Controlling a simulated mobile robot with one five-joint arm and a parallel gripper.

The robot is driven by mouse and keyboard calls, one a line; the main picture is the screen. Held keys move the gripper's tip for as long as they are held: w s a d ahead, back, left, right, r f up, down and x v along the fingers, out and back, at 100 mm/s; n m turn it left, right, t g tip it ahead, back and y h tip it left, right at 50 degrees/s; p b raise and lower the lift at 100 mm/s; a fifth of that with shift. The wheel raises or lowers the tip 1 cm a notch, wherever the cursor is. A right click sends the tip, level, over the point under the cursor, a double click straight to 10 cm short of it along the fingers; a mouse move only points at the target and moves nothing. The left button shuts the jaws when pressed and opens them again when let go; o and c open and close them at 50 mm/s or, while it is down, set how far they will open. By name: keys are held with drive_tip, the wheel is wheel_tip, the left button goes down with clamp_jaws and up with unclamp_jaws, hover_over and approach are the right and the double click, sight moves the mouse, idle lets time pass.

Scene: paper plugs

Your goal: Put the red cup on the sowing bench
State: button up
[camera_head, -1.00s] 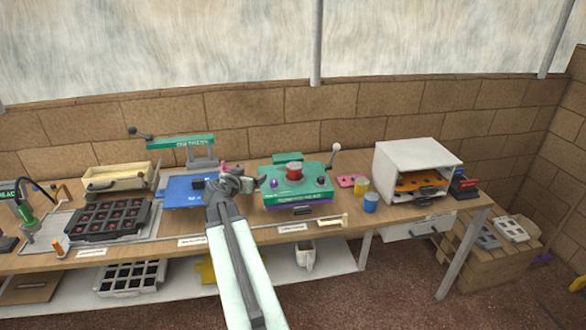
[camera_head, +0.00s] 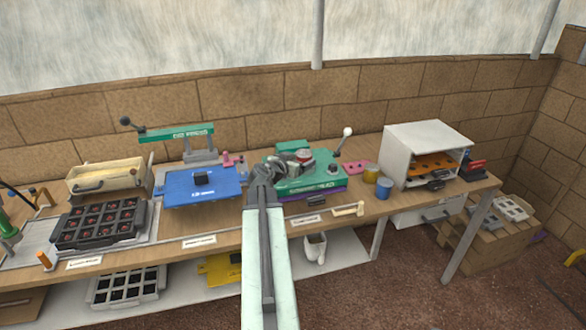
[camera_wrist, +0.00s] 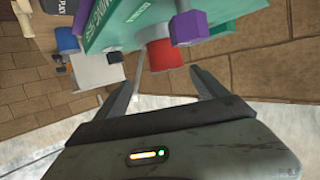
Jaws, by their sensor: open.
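The red cup (camera_head: 303,157) sits on top of the green machine (camera_head: 318,178), partly hidden behind my gripper in the head view. In the wrist view the red cup (camera_wrist: 160,55) lies just beyond the space between my fingers, against the green machine (camera_wrist: 125,20). My gripper (camera_head: 280,165) is at the left side of the green machine, close to the cup. Its two fingers are spread and empty in the wrist view (camera_wrist: 160,76). The long wooden bench (camera_head: 225,228) carries the machine; I cannot read its labels.
A purple knob (camera_wrist: 187,27) stands beside the cup. A white-knobbed lever (camera_head: 347,132) rises at the machine's right. Yellow (camera_head: 371,173) and blue (camera_head: 384,187) cups stand near the white cabinet (camera_head: 396,155). A blue press (camera_head: 200,187) and black cell tray (camera_head: 100,223) are left.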

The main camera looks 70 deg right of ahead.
sight(304, 157)
drive_tip(key=shift+w+f, duration=0.45)
drive_tip(key=shift+f, duration=0.2)
drive_tip(key=shift+b+x, duration=1.35)
drive_tip(key=shift+x, duration=2.65)
drive_tip(key=shift+w+r, duration=0.1)
drive_tip(key=shift+r, duration=0.05)
drive_tip(key=shift+c, duration=0.5)
drive_tip(key=c, duration=1.5)
drive_tip(key=shift+o, duration=0.2)
wheel_tip(304, 157, up, 10)
drive_tip(key=p, duration=1)
drive_tip(key=shift+r, duration=0.15)
